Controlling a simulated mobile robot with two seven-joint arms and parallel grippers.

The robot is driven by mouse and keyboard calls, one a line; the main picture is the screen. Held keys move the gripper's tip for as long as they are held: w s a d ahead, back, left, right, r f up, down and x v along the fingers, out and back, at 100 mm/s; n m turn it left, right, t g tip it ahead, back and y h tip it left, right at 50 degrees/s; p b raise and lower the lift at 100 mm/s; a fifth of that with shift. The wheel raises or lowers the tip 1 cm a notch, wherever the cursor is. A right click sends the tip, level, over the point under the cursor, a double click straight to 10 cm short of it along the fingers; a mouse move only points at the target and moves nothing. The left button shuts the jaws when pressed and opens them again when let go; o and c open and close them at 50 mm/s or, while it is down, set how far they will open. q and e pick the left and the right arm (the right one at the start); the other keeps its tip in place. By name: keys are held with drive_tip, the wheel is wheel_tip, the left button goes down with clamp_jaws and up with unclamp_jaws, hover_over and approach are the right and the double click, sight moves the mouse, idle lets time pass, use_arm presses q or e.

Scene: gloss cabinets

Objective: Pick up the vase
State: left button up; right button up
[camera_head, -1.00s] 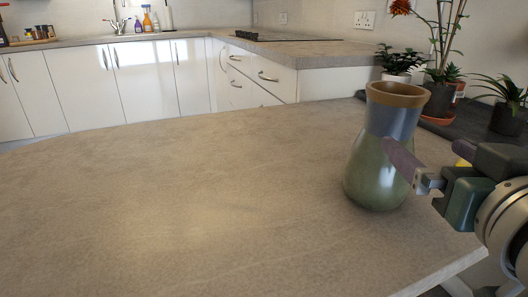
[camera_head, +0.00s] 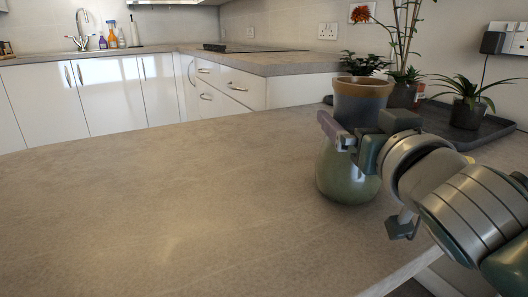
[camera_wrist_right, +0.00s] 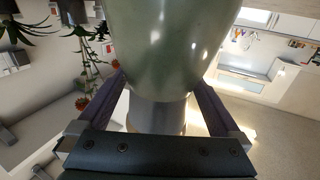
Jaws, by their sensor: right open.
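The vase (camera_head: 345,178) stands upright on the counter near its right end. It has a green rounded body, a blue-grey neck and a brown rim. My right gripper (camera_head: 343,133) is at the height of the neck, in front of the vase in the head view, and hides part of it. In the right wrist view the vase (camera_wrist_right: 165,45) fills the upper middle, between the two spread fingers of my right gripper (camera_wrist_right: 160,100). The fingers are open, one on each side of the neck. My left gripper is not in view.
The grey counter (camera_head: 180,200) is clear to the left of the vase. Behind it on the right, a dark tray (camera_head: 490,128) holds potted plants (camera_head: 467,108). White cabinets (camera_head: 110,95) and a sink tap (camera_head: 82,30) are at the back.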

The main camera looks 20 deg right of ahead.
drive_tip(key=x, duration=0.3)
drive_tip(key=shift+r, duration=0.1)
drive_tip(key=shift+c, duration=0.4)
clamp_jaws()
drive_tip(key=shift+r, duration=0.1)
